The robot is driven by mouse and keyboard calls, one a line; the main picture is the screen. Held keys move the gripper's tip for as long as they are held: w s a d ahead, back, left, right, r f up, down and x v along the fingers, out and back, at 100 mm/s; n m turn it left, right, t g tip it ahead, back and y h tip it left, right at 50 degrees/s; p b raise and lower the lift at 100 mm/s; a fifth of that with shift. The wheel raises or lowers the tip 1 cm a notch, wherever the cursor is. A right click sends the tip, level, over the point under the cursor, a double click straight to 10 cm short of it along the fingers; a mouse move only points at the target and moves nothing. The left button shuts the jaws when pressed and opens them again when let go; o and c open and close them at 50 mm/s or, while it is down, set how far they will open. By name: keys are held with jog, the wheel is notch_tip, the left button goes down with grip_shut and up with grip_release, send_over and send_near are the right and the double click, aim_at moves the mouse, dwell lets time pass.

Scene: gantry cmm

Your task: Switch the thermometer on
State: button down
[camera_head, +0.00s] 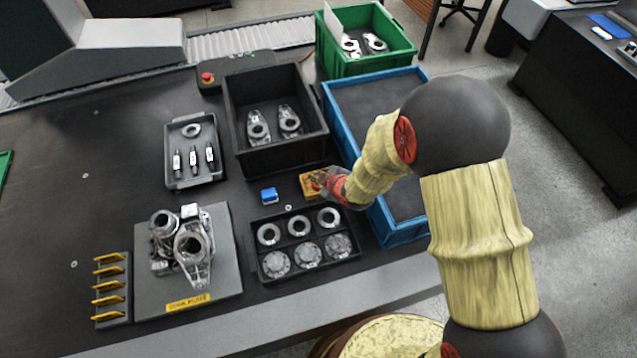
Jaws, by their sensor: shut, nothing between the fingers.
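My gripper (318,184) reaches in from the right and is shut and empty. Its fingertips are over a small orange-brown box (307,193) on the dark table and hide part of its top. I cannot tell whether they touch it. A small blue block (269,194) lies just left of that box. No thing here clearly reads as a thermometer; the orange-brown box may be it, but its switch and any display are hidden or too small to make out.
A black parts tray (285,242) with rings and discs lies close in front. A black bin (255,150) stands behind, and a blue-rimmed crate (345,137) to the right. A grey plate (160,290) bears metal castings.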

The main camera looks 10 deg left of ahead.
jog(key=shift+f+b, duration=0.3)
jog(key=shift+f, duration=0.1)
jog(key=shift+f, duration=0.25)
dwell(0.3)
jog(key=shift+r, duration=0.75)
notch_tip(320, 180, up, 6)
jog(key=p, duration=0.4)
dwell(0.6)
